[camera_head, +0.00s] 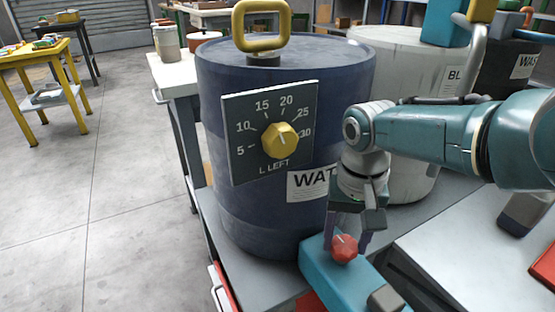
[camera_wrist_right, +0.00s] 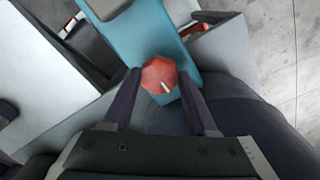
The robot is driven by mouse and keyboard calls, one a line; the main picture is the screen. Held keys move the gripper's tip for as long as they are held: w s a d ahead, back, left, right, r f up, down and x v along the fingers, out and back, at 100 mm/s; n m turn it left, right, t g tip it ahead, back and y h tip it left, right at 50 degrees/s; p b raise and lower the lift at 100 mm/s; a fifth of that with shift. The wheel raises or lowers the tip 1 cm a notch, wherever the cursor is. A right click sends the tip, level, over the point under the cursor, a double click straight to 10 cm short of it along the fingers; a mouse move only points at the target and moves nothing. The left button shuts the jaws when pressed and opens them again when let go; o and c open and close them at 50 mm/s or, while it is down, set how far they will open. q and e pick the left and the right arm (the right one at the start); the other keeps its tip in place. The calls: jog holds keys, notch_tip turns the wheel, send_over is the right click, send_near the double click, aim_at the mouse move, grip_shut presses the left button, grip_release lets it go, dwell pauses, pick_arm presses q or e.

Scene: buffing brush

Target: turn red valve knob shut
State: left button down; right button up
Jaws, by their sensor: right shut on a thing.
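The red valve knob (camera_head: 344,248) sits on the top of a teal block-shaped body (camera_head: 322,272) in front of the blue drum. A pale pointer line shows on the knob. My right gripper (camera_head: 350,238) reaches down from above with its fingers on either side of the knob, shut on it. In the right wrist view, the red knob (camera_wrist_right: 159,75) lies between the two dark finger tips (camera_wrist_right: 160,85). The pointer line on it slants toward the lower right there. My left gripper is not in view.
A blue drum (camera_head: 235,205) with a yellow handle (camera_head: 262,27) and a gauge plate (camera_head: 235,128) with a yellow dial stands just behind the knob. A pale drum (camera_head: 385,60) stands at its right. A grey table top (camera_head: 450,230) lies at the right. Open floor is at the left.

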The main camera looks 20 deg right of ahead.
aim_at(345, 244)
dwell(0.6)
jog(key=o, duration=1.4)
jog(key=shift+c, duration=0.2)
notch_tip(345, 244, up, 10)
jog(key=p, duration=0.8)
